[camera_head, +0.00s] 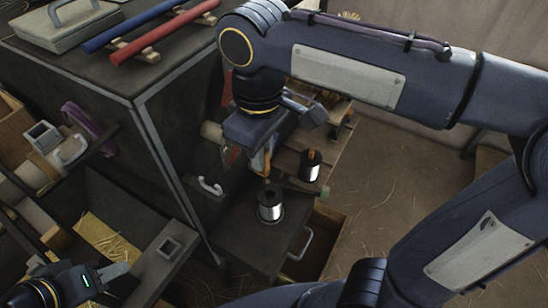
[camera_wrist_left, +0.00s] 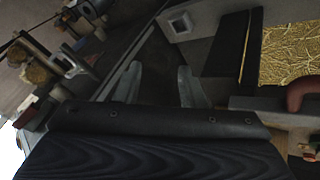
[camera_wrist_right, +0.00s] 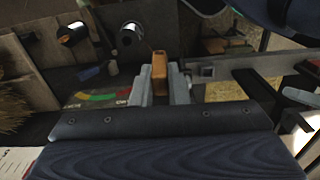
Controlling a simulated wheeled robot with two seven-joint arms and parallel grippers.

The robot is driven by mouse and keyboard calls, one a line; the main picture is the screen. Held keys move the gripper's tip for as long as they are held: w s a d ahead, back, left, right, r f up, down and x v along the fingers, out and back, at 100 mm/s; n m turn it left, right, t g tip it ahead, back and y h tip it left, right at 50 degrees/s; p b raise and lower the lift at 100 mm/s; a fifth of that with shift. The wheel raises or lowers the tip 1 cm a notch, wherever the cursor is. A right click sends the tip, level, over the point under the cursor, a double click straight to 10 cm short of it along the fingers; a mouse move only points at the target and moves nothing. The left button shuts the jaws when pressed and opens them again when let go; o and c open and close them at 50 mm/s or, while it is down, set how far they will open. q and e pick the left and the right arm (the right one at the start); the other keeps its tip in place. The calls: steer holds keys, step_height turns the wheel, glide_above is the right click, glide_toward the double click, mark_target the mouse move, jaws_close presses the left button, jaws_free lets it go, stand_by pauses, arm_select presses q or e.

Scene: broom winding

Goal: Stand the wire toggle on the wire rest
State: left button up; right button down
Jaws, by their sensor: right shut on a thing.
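My right gripper (camera_head: 265,158) comes down from the top centre in the head view. It is shut on an orange-brown wooden piece, which looks like the wire toggle (camera_wrist_right: 159,72), seen upright between the fingers in the right wrist view. In the head view the piece is above a silver wire spool (camera_head: 270,211) with a dark core, on a dark shelf. I cannot tell which part is the wire rest. My left gripper (camera_head: 112,272) is at the lower left in the head view. Its two fingers (camera_wrist_left: 158,84) are apart and empty in the left wrist view.
A second silver spool (camera_head: 311,172) stands behind and to the right. A dark cabinet (camera_head: 165,110) rises to the left, carrying a grey case (camera_head: 75,24), a blue bar (camera_head: 128,27) and a red bar (camera_head: 165,32). An open drawer (camera_head: 318,240) is below the shelf. Straw (camera_head: 106,240) lies in a bin at the left.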

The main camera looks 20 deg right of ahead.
steer(key=w+a+r+p, duration=0.4)
steer(key=w+r+p, duration=0.3)
steer(key=r+p, duration=0.35)
steer(key=s+a+b, duration=0.2)
steer(key=s+a, duration=0.3)
steer(key=a, duration=0.7)
step_height(320, 180, down, 22)
steer(key=b, duration=1.4)
steer(key=shift+d+r, duration=0.2)
steer(key=shift+d, duration=0.1)
steer(key=shift+s+a, duration=0.1)
steer(key=s+a+p, duration=0.1)
steer(key=s+a, duration=0.2)
steer(key=a, duration=0.1)
steer(key=shift+s, duration=0.35)
